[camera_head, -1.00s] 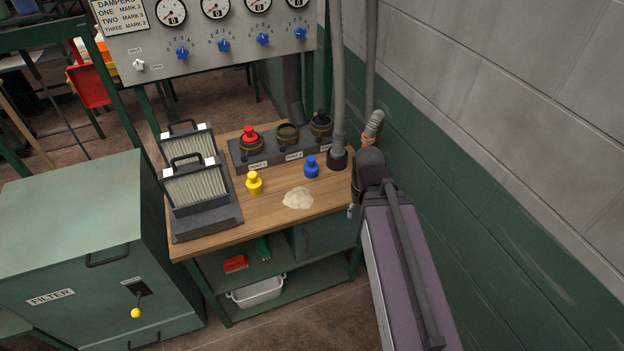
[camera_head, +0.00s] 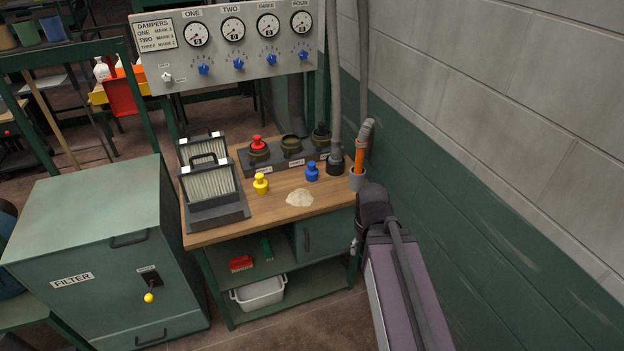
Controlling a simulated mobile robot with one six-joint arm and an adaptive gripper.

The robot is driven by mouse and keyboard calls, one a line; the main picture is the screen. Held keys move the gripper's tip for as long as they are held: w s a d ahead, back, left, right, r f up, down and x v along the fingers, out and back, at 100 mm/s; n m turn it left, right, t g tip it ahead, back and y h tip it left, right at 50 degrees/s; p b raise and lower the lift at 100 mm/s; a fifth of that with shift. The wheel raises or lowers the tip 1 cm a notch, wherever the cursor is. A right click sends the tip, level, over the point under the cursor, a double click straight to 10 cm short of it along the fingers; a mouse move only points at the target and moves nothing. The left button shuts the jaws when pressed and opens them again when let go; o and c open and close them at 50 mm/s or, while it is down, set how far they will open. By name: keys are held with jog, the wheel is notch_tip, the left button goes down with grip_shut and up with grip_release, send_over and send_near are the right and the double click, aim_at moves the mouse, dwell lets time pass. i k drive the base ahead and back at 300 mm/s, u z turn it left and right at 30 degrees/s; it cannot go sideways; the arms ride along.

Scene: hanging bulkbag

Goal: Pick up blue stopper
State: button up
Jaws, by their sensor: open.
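The blue stopper (camera_head: 312,172) stands upright on the wooden bench top (camera_head: 232,231), right of centre. It is in front of the dark port block (camera_head: 272,163) and left of a black hose base. A yellow stopper (camera_head: 261,183) stands to its left, and a red stopper (camera_head: 257,145) sits on the block's left port. My arm's purple link and dark joint show at the lower right, in front of the bench's right edge. My gripper's fingers are not visible. Nothing touches the blue stopper.
A pale powder pile (camera_head: 299,197) lies in front of the blue stopper. Filter panels (camera_head: 209,181) stand at left. A grey hose (camera_head: 335,85) and an orange-handled nozzle (camera_head: 359,158) in a grey cup rise at right, near the wall (camera_head: 470,130). A green filter cabinet (camera_head: 90,240) stands left.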

aim_at(311, 173)
jog(key=z, duration=0.75)
jog(key=k, duration=0.1)
jog(key=u, duration=2.7)
jog(key=i, duration=1)
jog(key=z, duration=0.55)
